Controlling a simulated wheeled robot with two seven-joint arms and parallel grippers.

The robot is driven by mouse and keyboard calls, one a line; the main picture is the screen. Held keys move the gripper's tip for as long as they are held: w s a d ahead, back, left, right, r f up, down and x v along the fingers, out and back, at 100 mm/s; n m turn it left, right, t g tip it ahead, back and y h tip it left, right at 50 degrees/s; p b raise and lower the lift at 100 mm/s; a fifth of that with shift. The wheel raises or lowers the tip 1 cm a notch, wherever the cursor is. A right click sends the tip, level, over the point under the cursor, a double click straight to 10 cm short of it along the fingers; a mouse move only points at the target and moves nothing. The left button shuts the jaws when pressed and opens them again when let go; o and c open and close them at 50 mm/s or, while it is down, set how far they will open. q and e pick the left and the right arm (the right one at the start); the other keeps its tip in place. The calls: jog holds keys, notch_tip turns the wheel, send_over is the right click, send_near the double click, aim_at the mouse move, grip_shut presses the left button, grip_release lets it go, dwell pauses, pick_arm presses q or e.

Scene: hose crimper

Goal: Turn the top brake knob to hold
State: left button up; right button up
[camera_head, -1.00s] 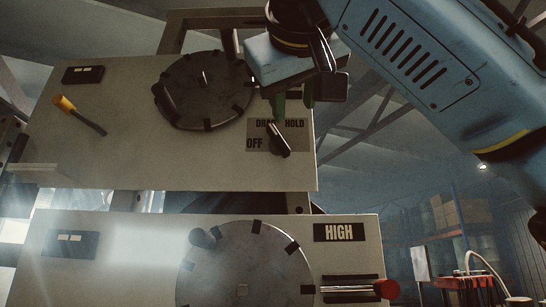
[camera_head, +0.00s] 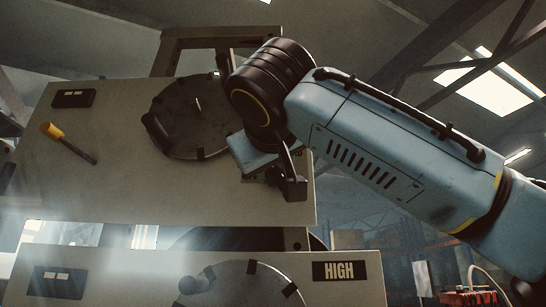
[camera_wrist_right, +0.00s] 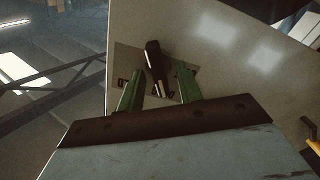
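The top brake knob (camera_wrist_right: 154,62) is a black bar-shaped knob on a dark label plate (camera_wrist_right: 126,62) on the upper panel. In the head view my right wrist hides the knob and its lettering. My right gripper (camera_wrist_right: 158,70) is open, with one green finger on each side of the knob in the right wrist view. I see gaps beside the knob and cannot tell any contact. My left gripper is not in view.
The upper panel (camera_head: 105,185) carries a dark round disc (camera_head: 185,130) and a yellow-tipped lever (camera_head: 66,142). Below it is a lower panel (camera_head: 130,285) with a HIGH label (camera_head: 339,271) and another disc (camera_head: 245,285). A red object (camera_head: 470,297) stands at lower right.

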jog(key=shift+w, duration=0.2)
jog(key=c, duration=0.6)
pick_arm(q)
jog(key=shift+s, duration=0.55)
